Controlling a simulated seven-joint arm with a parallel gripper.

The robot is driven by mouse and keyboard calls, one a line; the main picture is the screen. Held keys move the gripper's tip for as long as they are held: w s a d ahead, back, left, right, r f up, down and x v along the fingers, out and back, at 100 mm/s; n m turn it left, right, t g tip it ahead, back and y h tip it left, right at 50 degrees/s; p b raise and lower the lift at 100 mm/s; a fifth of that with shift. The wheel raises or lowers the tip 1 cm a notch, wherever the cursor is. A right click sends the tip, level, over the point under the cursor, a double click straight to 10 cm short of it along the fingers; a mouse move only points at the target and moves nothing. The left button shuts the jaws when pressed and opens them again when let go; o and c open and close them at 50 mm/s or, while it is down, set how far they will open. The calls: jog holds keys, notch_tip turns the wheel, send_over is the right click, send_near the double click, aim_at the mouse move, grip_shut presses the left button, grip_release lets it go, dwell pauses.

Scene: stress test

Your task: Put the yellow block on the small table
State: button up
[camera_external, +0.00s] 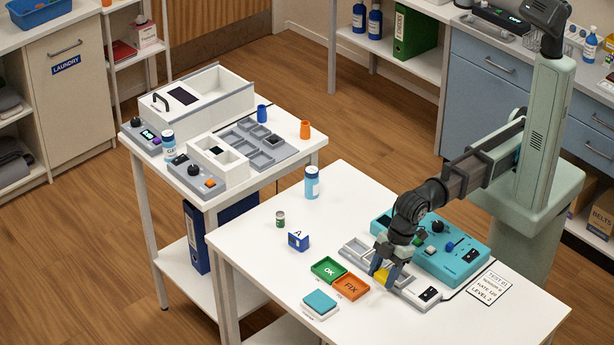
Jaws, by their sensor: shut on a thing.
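A yellow block (381,275) sits between the fingers of my gripper (386,279), which is shut on it. The fingers hide part of the block. My gripper points down over the grey tray with compartments (356,251) on the front white table (262,225). I cannot tell whether the block still touches the tray. Another smaller white table (312,146) stands behind and to the left, with devices on it. Which of the two the task calls the small table is not labelled.
Near my gripper lie a green OK tray (328,269), an orange FIX tray (351,287) and a teal pad (319,303). A blue box marked A (298,240), a small can (280,219) and a bottle (312,183) stand farther left. A teal device (450,255) stands right.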

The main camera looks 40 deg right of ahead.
aim_at(382, 283)
jog(key=shift+f, duration=1.8)
jog(key=shift+f, duration=0.1)
jog(key=o, duration=1.2)
jog(key=v, duration=1.1)
jog(key=shift+d+r, duration=0.1)
jog(key=shift+r, duration=0.2)
jog(key=shift+d+r, duration=0.15)
jog(key=shift+r, duration=0.1)
jog(key=shift+c, duration=2.4)
